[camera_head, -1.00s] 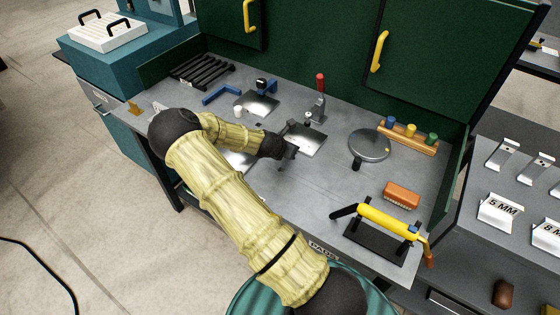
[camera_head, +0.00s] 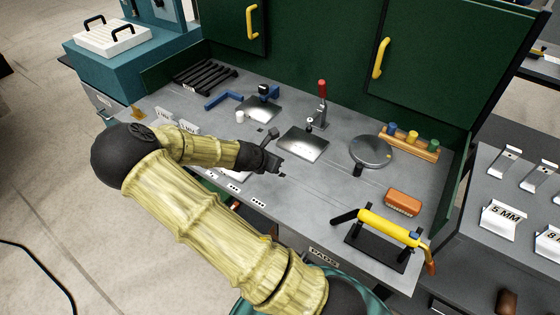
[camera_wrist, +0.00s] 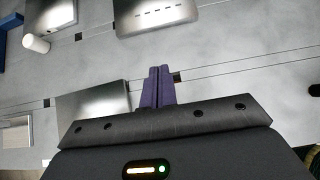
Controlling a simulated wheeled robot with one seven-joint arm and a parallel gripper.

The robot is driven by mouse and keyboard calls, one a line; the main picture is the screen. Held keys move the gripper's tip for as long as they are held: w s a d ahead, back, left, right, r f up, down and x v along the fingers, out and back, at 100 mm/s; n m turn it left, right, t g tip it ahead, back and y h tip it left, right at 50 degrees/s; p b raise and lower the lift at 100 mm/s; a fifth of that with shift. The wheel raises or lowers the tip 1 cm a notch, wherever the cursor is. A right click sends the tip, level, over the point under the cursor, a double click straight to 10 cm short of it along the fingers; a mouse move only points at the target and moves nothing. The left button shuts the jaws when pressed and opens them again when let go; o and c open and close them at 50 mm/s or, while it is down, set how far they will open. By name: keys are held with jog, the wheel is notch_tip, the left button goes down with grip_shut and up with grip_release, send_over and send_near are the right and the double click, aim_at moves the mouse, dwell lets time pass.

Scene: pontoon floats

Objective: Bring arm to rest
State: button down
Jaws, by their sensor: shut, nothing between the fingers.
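My gripper (camera_head: 279,170) is at the end of my yellow-sleeved arm, over the front middle of the grey workbench (camera_head: 330,205). It is empty. In the wrist view its two purple fingers (camera_wrist: 158,84) are together, pointing over the grey bench top. A bright metal plate (camera_head: 303,144) lies just beyond the gripper, apart from it. My arm reaches in from the lower right and bends at a black elbow at the left, over the bench's left front edge. The arm hides part of the bench front.
A red-handled clamp (camera_head: 321,103) stands behind the plate. A round metal disc (camera_head: 371,151), an orange brush block (camera_head: 403,198) and a yellow torch-like tool (camera_head: 390,225) on a black stand are to the right. Green cabinet doors (camera_head: 310,45) close off the back. A white cylinder (camera_wrist: 36,43) shows in the wrist view.

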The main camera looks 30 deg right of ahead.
jog(key=shift+v, duration=0.9)
jog(key=shift+s+f+m, duration=0.15)
jog(key=shift+s+m, duration=0.2)
jog(key=shift+m, duration=0.25)
jog(key=s+m, duration=0.1)
jog(key=m, duration=0.1)
jog(key=s+a+m+g+y, duration=0.1)
jog(key=s+m+y, duration=0.1)
jog(key=s+m, duration=0.1)
jog(key=shift+s+a+f+m+g, duration=0.1)
jog(key=shift+a+f+m+g, duration=0.2)
jog(key=shift+a, duration=0.1)
jog(key=s+a+r+m+y, duration=0.6)
jog(key=s+a+r+m, duration=0.5)
jog(key=m, duration=0.5)
jog(key=shift+s+r+m, duration=0.35)
jog(key=shift+s+m, duration=0.05)
jog(key=shift+s, duration=0.55)
